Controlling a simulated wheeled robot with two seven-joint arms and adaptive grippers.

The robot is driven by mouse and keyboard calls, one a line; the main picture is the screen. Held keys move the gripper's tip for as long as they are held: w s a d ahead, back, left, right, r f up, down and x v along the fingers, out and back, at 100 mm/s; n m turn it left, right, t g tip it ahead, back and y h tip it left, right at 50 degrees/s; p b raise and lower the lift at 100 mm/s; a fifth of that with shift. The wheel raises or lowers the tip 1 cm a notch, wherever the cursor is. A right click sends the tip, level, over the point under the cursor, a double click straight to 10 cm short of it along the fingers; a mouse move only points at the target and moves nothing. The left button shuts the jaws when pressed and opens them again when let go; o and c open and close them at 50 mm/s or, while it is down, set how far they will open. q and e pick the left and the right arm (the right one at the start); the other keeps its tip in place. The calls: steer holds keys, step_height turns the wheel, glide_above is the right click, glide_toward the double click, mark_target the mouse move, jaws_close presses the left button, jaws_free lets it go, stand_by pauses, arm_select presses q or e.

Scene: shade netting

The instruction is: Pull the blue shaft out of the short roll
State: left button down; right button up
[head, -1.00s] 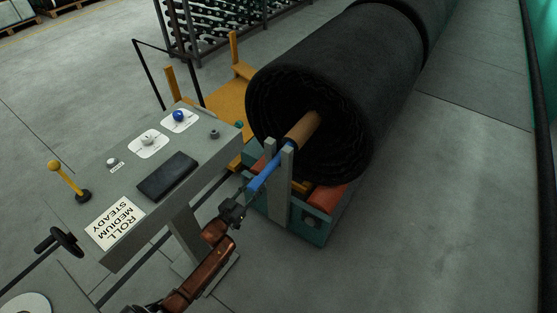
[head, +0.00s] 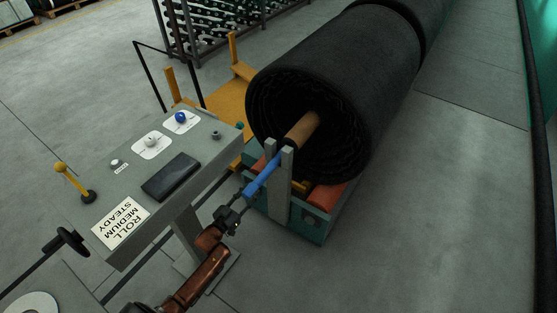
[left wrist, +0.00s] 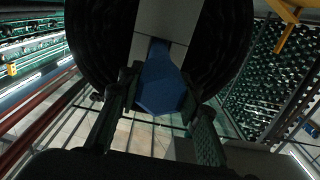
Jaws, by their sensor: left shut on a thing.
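The blue shaft (head: 263,176) sticks out of the brown core (head: 303,130) at the near end of the black roll (head: 335,85). It passes between the two grey upright posts (head: 285,175) of the stand. My left gripper (head: 238,204) is shut on the near end of the shaft, in front of the posts. In the left wrist view the blue shaft (left wrist: 160,88) lies between the two dark fingers, with the black roll (left wrist: 95,35) around it behind. The shaft's far part is hidden inside the core. My right gripper is not in view.
A grey control desk (head: 160,165) with knobs, a yellow-topped lever (head: 73,180) and a sign stands left of the shaft. The teal cradle (head: 318,228) with red rollers carries the roll. A rack (head: 215,30) stands behind. The floor at right is clear.

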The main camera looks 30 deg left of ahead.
arm_select(q)
steer(key=s+a+p, duration=0.1)
steer(key=s+p, duration=0.4)
steer(key=s, duration=1.1)
steer(key=shift+r+p, duration=0.25)
steer(key=shift+p, duration=0.15)
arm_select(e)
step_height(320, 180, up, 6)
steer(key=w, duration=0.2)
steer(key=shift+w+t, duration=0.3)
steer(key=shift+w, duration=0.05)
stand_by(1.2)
arm_select(q)
steer(key=shift+s+a, duration=0.1)
steer(key=shift+s, duration=0.15)
stand_by(0.4)
